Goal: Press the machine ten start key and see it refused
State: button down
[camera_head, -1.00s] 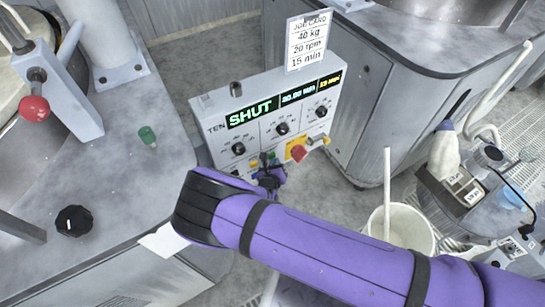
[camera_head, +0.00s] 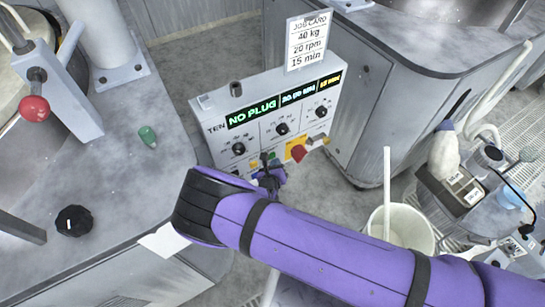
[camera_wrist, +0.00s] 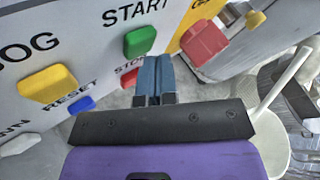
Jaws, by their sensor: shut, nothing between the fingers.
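The machine ten control panel (camera_head: 207,106) stands in the middle of the head view, marked TEN. Its left display (camera_head: 253,111) reads NO PLUG in green. The green start key (camera_wrist: 139,41) sits under the word START in the wrist view. My gripper (camera_wrist: 151,60) is shut and empty, its blue fingertips just below the green key; I cannot tell whether they touch it. The red stop key (camera_wrist: 130,77) is partly hidden behind the fingers. In the head view my gripper (camera_head: 268,162) is at the panel's lower keys, mostly hiding them.
A yellow JOG key (camera_wrist: 48,83), a blue RESET key (camera_wrist: 80,103) and a red knob (camera_wrist: 203,40) are close around my fingers. A job card (camera_head: 307,40) stands on the panel.

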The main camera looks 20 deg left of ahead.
jog(key=shift+s+d, duration=0.3)
jog(key=shift+d, duration=0.05)
jog(key=shift+s+d, duration=1.65)
jog(key=shift+d, duration=0.25)
